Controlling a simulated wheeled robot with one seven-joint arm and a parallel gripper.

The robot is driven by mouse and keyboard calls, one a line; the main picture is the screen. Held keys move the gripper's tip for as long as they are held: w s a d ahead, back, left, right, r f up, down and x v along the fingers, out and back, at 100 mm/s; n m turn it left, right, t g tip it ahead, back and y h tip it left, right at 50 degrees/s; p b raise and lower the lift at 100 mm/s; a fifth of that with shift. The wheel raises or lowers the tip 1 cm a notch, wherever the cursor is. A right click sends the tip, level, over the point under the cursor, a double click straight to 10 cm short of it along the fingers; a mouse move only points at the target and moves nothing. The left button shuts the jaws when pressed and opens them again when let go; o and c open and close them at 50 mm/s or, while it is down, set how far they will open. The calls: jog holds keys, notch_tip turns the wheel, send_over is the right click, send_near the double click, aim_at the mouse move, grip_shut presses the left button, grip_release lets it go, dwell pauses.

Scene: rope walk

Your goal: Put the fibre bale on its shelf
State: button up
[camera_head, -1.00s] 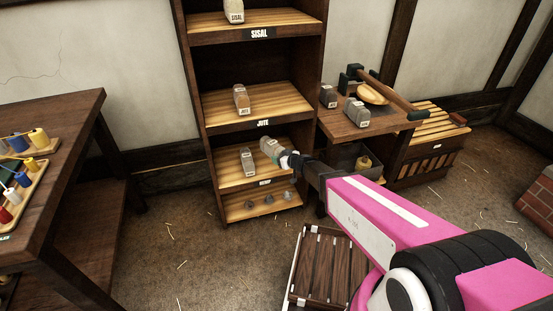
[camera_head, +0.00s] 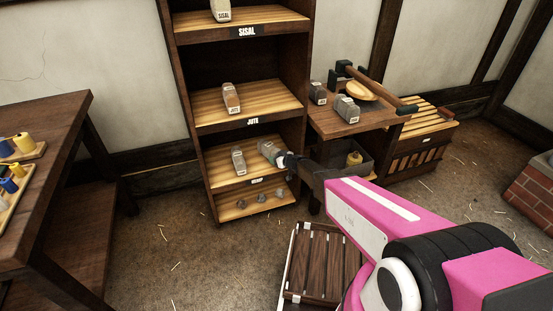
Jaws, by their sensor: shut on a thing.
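My gripper (camera_head: 284,161) is shut on a grey-green fibre bale (camera_head: 268,151) at the right side of a low shelf (camera_head: 222,177) of the tall wooden rack. I cannot tell whether this bale touches the shelf boards. Another greyish bale (camera_head: 238,159) lies on the same shelf to the left. The label on this shelf's front edge is too small to read. Above it, the JUTE shelf (camera_head: 270,97) holds one brown bale (camera_head: 231,97). The SISAL shelf (camera_head: 270,19) higher up holds a pale bale (camera_head: 221,10).
A side table (camera_head: 335,125) right of the rack holds a scale (camera_head: 360,88) and grey bales (camera_head: 346,109). Small grey items (camera_head: 262,199) sit on the bottom shelf. A slatted crate (camera_head: 322,262) stands on the floor. A spool table (camera_head: 50,190) is at left.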

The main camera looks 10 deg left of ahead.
jog(key=o, duration=1.1)
jog(key=shift+f, duration=0.1)
jog(key=shift+s+d+r, duration=0.1)
jog(key=shift+r, duration=0.1)
jog(key=s+d+r+m+g+h, duration=0.2)
jog(key=s+d+r, duration=0.4)
jog(key=s+d, duration=0.3)
jog(key=s+d+r+m+g+h, duration=0.3)
jog(key=s+d+r+m+h, duration=0.2)
jog(key=d, duration=1.3)
jog(key=s+d+r+m+g+h, duration=0.3)
jog(key=s+d+r, duration=0.5)
jog(key=s+d, duration=0.4)
jog(key=shift+s+d+r+m+h, duration=0.15)
jog(key=shift+d+m+h, duration=0.1)
jog(key=shift+d, duration=0.35)
jog(key=shift+s+d+r+m+h, duration=0.15)
jog(key=shift+d+h, duration=0.1)
jog(key=shift+d, duration=0.3)
